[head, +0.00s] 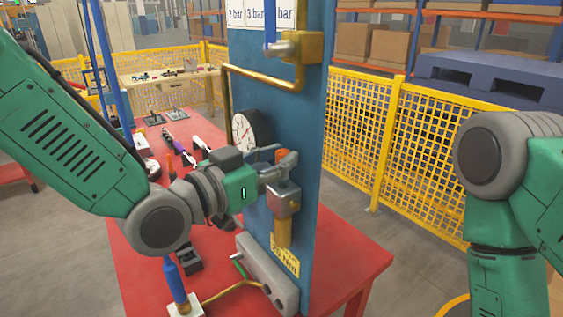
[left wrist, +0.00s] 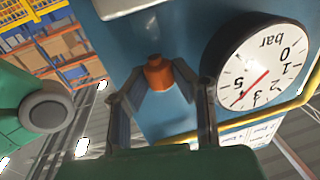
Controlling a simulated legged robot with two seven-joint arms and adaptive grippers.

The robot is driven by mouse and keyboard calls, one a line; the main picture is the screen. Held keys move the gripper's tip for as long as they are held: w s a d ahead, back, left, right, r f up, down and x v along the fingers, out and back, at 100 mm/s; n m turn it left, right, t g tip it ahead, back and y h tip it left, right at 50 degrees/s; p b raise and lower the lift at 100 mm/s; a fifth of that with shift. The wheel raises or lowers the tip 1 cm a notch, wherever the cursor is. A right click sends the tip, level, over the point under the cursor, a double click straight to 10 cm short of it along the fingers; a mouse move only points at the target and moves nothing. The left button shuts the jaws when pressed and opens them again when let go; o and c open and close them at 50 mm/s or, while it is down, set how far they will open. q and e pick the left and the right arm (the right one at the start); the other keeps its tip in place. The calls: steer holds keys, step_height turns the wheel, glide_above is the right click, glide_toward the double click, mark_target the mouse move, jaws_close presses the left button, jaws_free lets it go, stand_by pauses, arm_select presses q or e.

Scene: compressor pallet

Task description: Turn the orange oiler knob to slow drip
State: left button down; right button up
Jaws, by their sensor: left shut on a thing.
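The orange oiler knob (left wrist: 158,72) shows between the two fingers of my left gripper (left wrist: 154,84) in the left wrist view. In the head view only a sliver of orange (head: 281,155) shows behind my left gripper (head: 286,163), which is shut on the knob. The knob sits above the grey oiler body (head: 284,200), with an amber bowl (head: 283,233) below it, on the blue panel (head: 312,120). Which setting the knob points to cannot be read. My right gripper is out of view.
A round pressure gauge (head: 249,131) sits on the panel just left of the knob. A brass pipe (head: 262,78) runs above it. The red table (head: 345,262) holds several tools at the back left. A yellow mesh fence (head: 427,150) stands behind.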

arm_select(q)
steer(key=shift+r+m+g+h, duration=0.1)
steer(key=shift+m+g+h, duration=0.3)
steer(key=shift+g, duration=0.1)
steer(key=c, duration=1.3)
jaws_free()
steer(key=shift+a, duration=0.1)
steer(key=shift+s+a, duration=0.15)
steer(key=shift+a, duration=0.1)
steer(key=shift+d, duration=0.25)
